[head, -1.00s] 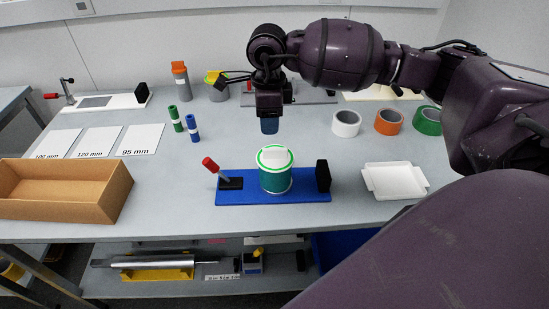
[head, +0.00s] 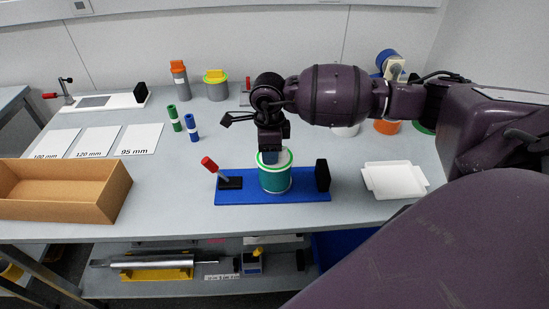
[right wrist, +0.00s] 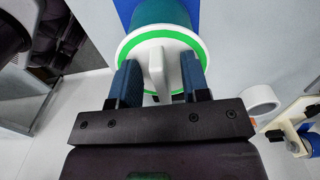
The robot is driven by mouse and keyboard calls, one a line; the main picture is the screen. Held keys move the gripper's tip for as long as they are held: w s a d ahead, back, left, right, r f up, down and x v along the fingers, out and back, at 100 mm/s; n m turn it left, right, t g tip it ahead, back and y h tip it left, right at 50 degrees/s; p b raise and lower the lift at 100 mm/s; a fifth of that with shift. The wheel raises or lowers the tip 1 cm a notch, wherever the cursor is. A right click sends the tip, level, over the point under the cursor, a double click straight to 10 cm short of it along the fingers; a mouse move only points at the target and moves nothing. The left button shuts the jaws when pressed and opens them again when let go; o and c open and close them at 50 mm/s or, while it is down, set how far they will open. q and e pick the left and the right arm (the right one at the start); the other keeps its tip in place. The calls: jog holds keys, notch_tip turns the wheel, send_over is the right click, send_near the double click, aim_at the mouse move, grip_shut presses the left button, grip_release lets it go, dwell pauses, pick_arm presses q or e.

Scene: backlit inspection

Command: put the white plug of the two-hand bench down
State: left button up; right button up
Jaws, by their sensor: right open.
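The white plug (right wrist: 157,38) has a green ring and an upright flat grip. It sits in the top of a green cylinder (head: 276,181) on the blue two-hand bench (head: 305,194). My right gripper (head: 270,157) is above the plug and hides much of it in the head view. In the right wrist view, the open blue fingers of the right gripper (right wrist: 160,65) stand on either side of the grip, with gaps visible. My left gripper is not in view.
A red-handled clamp (head: 210,165) and a black block (head: 322,175) flank the cylinder. A white tray (head: 394,181) lies to the right, apparently empty. A cardboard box (head: 120,190) stands at left. Orange-topped and yellow-topped cylinders stand behind. Bare table lies between the bench and the tray.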

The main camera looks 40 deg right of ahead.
grip_shut()
jog(key=shift+r, duration=0.2)
